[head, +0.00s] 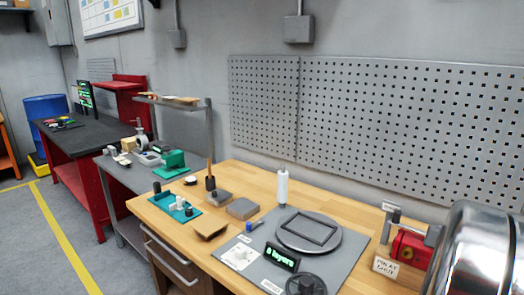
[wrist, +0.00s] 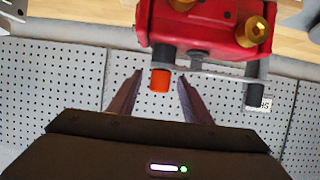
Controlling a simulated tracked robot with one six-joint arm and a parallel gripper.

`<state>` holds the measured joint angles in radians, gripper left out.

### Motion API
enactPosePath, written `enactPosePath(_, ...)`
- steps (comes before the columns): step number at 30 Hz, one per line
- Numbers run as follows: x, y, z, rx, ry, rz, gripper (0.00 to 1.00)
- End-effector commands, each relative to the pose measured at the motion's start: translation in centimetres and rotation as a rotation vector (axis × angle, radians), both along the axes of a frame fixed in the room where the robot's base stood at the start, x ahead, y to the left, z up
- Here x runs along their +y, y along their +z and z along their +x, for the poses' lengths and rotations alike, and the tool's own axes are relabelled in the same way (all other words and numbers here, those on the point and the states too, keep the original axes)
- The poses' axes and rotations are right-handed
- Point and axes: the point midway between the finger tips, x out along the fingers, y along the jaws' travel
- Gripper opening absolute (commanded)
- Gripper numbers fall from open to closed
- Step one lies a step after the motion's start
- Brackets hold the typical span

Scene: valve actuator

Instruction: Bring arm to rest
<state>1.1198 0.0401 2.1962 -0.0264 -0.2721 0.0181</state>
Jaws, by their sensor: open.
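My gripper (wrist: 160,88) shows in the wrist view, its two dark fingers apart with a gap between them. A red actuator body (wrist: 205,22) with brass fittings (wrist: 258,28) fills the top of that view, past the fingertips. An orange-tipped cylinder (wrist: 160,79) hangs from its dark post and appears between the fingertips; I cannot tell whether it lies in the gap or beyond it. No finger visibly grips it. In the head view a red device (head: 408,248) stands at the right of the wooden bench. My gripper is not visible in the head view.
The wooden bench (head: 239,172) carries a grey mat (head: 345,268) with a round plate (head: 309,233), a black handwheel (head: 305,285) and a green-lit display (head: 282,258). A white labelled sign (head: 385,267) stands by the red device. A perforated panel (head: 390,125) covers the wall behind.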

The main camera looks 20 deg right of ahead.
Motion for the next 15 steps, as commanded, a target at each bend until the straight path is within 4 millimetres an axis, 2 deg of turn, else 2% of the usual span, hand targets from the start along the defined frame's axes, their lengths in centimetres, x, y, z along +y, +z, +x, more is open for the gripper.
enactPosePath(15, 0.77, 0.42, -0.38, -0.001, 0.0, -0.002, 0.45)
